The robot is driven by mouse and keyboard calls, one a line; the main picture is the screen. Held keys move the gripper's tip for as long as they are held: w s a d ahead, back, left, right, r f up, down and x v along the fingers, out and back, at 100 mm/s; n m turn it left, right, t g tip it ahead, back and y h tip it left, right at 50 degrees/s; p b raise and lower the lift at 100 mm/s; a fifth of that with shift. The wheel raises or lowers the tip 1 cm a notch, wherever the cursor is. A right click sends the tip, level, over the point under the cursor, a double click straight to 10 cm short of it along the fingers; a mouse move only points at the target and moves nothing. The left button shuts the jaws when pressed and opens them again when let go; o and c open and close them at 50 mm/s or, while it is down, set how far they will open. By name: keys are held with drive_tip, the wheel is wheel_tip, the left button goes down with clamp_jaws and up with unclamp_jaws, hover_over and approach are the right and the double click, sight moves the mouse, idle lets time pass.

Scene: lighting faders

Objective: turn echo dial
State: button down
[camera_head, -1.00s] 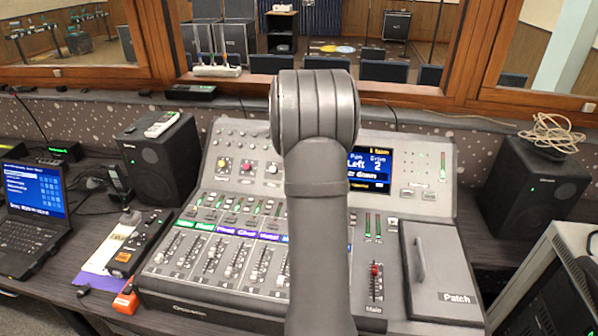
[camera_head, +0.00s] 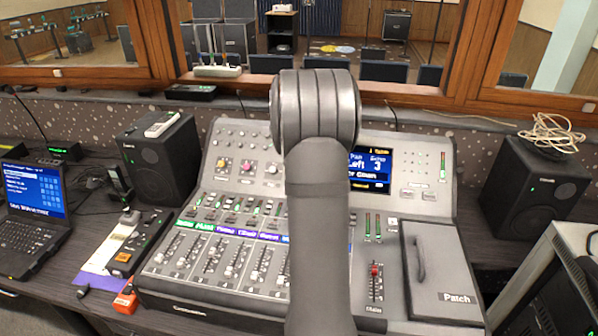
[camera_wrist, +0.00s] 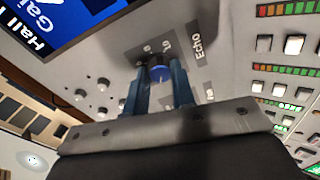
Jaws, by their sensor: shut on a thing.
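The echo dial (camera_wrist: 160,73) is a blue-topped knob beside the printed word Echo in the wrist view. My gripper (camera_wrist: 160,90) has its two blue fingers on either side of the dial, shut on it. The gripper's fingers and the dial are hidden behind my arm in the head view. The mixing console (camera_head: 240,205) stands on the desk. Its screen (camera_head: 370,171) shows Pan Left and Echo 3, partly cut off by my arm; a corner of the screen also shows in the wrist view (camera_wrist: 75,25).
Other knobs (camera_head: 247,167) sit on the panel left of my arm, with several faders (camera_head: 212,258) below. The Patch lid (camera_head: 443,265) is at the console's right. Speakers stand at left (camera_head: 160,160) and right (camera_head: 530,195).

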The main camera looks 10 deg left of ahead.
drive_tip(key=m, duration=0.7)
drive_tip(key=shift+t, duration=0.3)
drive_tip(key=m, duration=0.4)
drive_tip(key=shift+t, duration=0.3)
drive_tip(key=m, duration=0.4)
drive_tip(key=m+h, duration=0.1)
drive_tip(key=m, duration=0.6)
drive_tip(key=shift+s+f+m, duration=0.1)
drive_tip(key=shift+m, duration=0.2)
drive_tip(key=m, duration=0.3)
drive_tip(key=shift+m+h, duration=0.3)
drive_tip(key=shift+m, duration=1.7)
drive_tip(key=c, duration=1.2)
unclamp_jaws()
